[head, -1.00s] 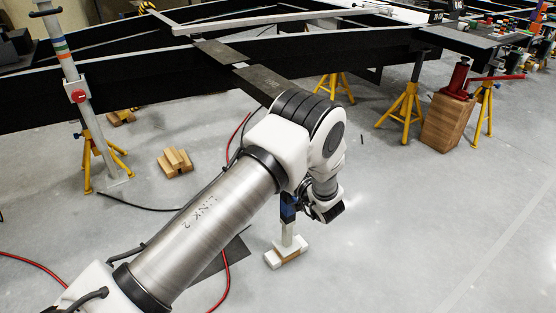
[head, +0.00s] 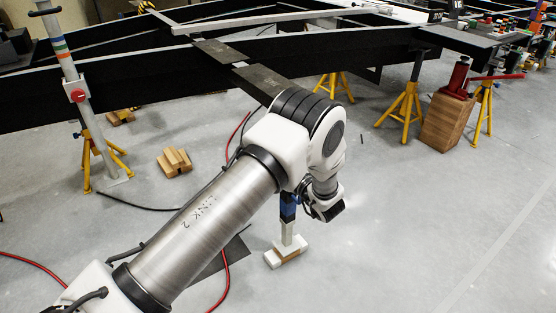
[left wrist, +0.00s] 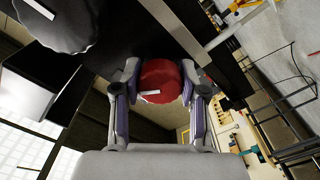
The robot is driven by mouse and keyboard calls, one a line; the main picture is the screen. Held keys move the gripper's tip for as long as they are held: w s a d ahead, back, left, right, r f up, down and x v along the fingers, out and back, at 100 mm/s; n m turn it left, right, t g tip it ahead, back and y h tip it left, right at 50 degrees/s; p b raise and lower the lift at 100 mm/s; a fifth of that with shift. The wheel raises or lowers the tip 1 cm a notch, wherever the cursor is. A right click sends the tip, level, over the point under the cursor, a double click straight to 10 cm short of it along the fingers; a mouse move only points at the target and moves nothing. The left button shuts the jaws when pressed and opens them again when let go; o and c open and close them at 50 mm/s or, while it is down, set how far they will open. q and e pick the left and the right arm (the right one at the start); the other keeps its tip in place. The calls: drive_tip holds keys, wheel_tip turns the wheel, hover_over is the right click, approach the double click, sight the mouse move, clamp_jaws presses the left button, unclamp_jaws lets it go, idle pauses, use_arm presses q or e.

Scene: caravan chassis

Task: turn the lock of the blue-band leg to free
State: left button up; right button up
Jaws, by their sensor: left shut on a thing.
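The blue-band leg (head: 288,208) shows in the head view below my left wrist, with a blue section above a white lower tube; my arm hides its upper part. Its foot stands on a low white and wooden block. In the left wrist view a round red lock knob (left wrist: 160,80) with a white mark sits between the fingers of my left gripper (left wrist: 160,88). The gripper is shut on it. In the head view my arm hides the fingertips and the knob. My right gripper is out of view.
Black chassis beams (head: 130,85) run across the back. Another leg (head: 58,40) with coloured bands and a red lock (head: 77,92) stands at left. Yellow stands (head: 404,108), a red jack (head: 457,80) on a wooden block (head: 447,122), and cables surround clear floor.

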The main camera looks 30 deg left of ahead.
use_arm(q)
drive_tip(key=n+b, duration=0.1)
drive_tip(key=n, duration=0.3)
drive_tip(key=shift+n+b, duration=0.3)
drive_tip(key=shift+n, duration=1.2)
drive_tip(key=shift+r, duration=0.1)
drive_tip(key=o, duration=1.2)
drive_tip(key=shift+c, duration=0.2)
drive_tip(key=v, duration=0.7)
drive_tip(key=shift+d, duration=0.2)
